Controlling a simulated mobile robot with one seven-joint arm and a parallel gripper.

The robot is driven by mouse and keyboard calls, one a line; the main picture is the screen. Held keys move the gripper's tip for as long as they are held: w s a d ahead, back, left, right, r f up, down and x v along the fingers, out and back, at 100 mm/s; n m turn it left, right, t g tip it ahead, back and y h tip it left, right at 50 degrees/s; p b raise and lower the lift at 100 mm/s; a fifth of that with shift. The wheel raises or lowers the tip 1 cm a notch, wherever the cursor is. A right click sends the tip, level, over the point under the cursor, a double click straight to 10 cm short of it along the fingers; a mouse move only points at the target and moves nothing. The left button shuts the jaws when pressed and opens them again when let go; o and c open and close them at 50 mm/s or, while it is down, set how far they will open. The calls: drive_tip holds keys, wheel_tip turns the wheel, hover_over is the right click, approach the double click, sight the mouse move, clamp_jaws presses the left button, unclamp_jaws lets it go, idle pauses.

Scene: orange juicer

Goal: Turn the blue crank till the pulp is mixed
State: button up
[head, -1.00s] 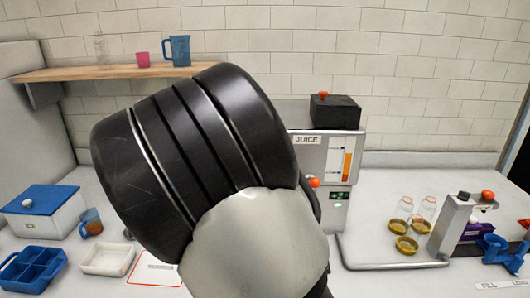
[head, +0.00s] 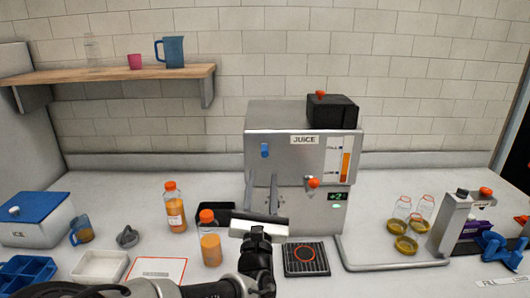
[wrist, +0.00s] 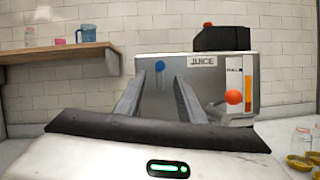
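The juicer (head: 285,135) is a grey box labelled JUICE, standing in the middle of the counter. A small blue handle, seemingly the crank (head: 264,150), is on the left of its front; it also shows in the wrist view (wrist: 160,67). My gripper (head: 261,182) is in front of the juicer's left half, below the blue handle. In the wrist view my gripper (wrist: 158,82) has its two grey fingers well apart with nothing between them. The blue handle appears beyond the gap between the fingertips, apart from them. The pulp is not visible.
An orange-knobbed tap (head: 313,183) is right of my gripper, above a drip tray (head: 306,259). Two orange juice bottles (head: 175,212) (head: 210,243) stand to the left. A black box (head: 333,111) sits on the juicer. Glass jars (head: 402,208) stand at right.

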sight(265, 153)
drive_tip(key=x, duration=1)
drive_tip(key=shift+w+p, duration=0.3)
drive_tip(key=shift+p, duration=0.1)
clamp_jaws()
